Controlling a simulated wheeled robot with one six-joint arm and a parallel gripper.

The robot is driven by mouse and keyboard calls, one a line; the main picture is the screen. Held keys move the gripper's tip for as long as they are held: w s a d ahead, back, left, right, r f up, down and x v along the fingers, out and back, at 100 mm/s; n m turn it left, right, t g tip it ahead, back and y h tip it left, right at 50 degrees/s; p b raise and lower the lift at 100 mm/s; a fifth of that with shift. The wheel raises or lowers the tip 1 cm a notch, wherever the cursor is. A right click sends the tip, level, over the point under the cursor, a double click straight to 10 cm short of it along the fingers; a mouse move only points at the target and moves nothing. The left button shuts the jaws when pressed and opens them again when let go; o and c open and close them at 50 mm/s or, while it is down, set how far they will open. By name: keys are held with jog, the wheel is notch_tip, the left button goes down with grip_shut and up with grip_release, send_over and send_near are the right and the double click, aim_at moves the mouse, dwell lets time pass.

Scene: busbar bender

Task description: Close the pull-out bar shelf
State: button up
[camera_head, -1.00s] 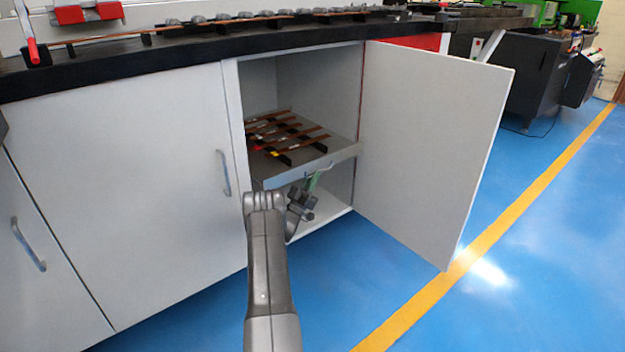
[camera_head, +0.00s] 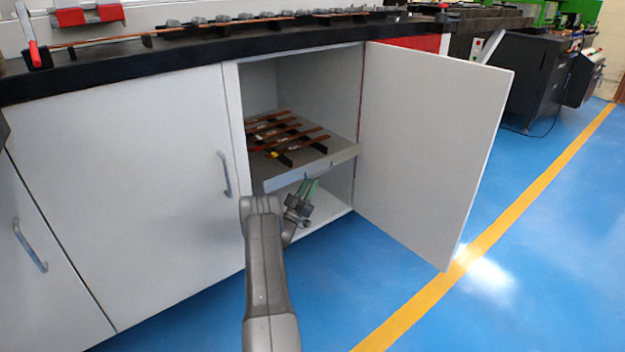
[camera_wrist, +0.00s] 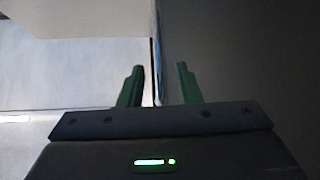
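The pull-out bar shelf (camera_head: 336,160) is a grey tray that sticks out of the open cabinet in the head view. Several copper bars (camera_head: 285,130) lie on black supports on it. My gripper (camera_head: 312,181) is low at the front panel of the shelf, its green fingers pointing up toward the panel's underside. Contact cannot be told. The shelf's handle is mostly hidden by the fingers.
The cabinet door (camera_head: 430,150) is swung wide open on the right. A closed white door (camera_head: 140,190) is on the left. A black worktop (camera_head: 200,48) runs above. A lower compartment floor (camera_head: 325,210) lies under the shelf. Blue floor in front is clear.

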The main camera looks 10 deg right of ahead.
jog(key=p+v, duration=0.2)
jog(key=v, duration=0.9)
jog(key=shift+d, duration=0.1)
